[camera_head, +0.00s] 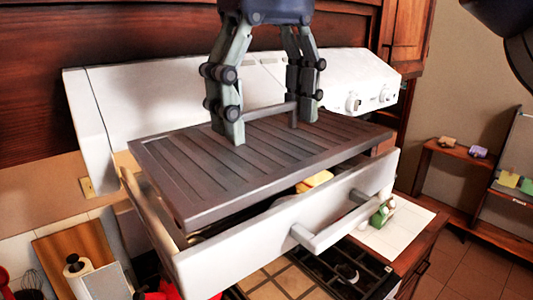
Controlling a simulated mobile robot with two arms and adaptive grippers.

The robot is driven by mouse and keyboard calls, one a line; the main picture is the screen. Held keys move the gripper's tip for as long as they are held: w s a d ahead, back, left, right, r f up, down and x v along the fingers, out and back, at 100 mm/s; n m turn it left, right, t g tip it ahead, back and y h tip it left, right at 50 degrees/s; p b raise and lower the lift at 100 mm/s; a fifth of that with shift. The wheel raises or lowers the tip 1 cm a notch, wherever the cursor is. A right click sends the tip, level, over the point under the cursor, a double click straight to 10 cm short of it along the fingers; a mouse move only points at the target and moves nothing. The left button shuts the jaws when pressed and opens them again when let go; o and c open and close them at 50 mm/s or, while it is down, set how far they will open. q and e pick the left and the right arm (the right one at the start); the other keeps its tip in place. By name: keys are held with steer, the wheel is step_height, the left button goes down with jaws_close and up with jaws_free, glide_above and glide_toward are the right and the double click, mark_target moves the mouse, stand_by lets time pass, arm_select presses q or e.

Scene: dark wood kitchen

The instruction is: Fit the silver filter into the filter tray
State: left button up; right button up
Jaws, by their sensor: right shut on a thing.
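The silver filter (310,143) is a flat, dark grey slatted panel in the middle of the head view. My right gripper (267,113) comes down from the top and is shut on the bar-like handle on the filter's upper face. The filter tray (270,232) is a white, pulled-out drawer frame with a bar handle on its front. The filter lies over the tray's opening and covers most of it. A gap shows between the filter's near edge and the tray's front wall. I cannot tell whether they touch. My left gripper is not in view.
The white range hood (345,75) with knobs stands behind the tray. Below are a stove with black grates (340,268), a tiled surface, a wooden board (75,250) and a paper roll (75,266). Shelves (460,160) stand at the right. Floor shows at lower right.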

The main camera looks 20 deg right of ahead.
mark_target(262, 128)
steer(key=shift+w+f, duration=1)
steer(key=shift+f, duration=0.15)
steer(key=shift+w+f, duration=0.15)
steer(key=shift+f, duration=0.7)
steer(key=shift+s+f, duration=0.4)
steer(key=shift+f, duration=0.4)
steer(key=shift+w+f, duration=0.2)
steer(key=shift+f, duration=0.1)
steer(key=shift+w+d, duration=0.1)
steer(key=shift+f, duration=0.1)
steer(key=o, duration=1.2)
steer(key=shift+s, duration=0.2)
steer(key=shift+w, duration=0.1)
steer(key=shift+r, duration=0.5)
step_height(262, 128, up, 8)
steer(key=shift+r, duration=0.75)
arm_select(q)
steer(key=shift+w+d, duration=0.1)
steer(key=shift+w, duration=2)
arm_select(e)
steer(key=shift+r, duration=0.85)
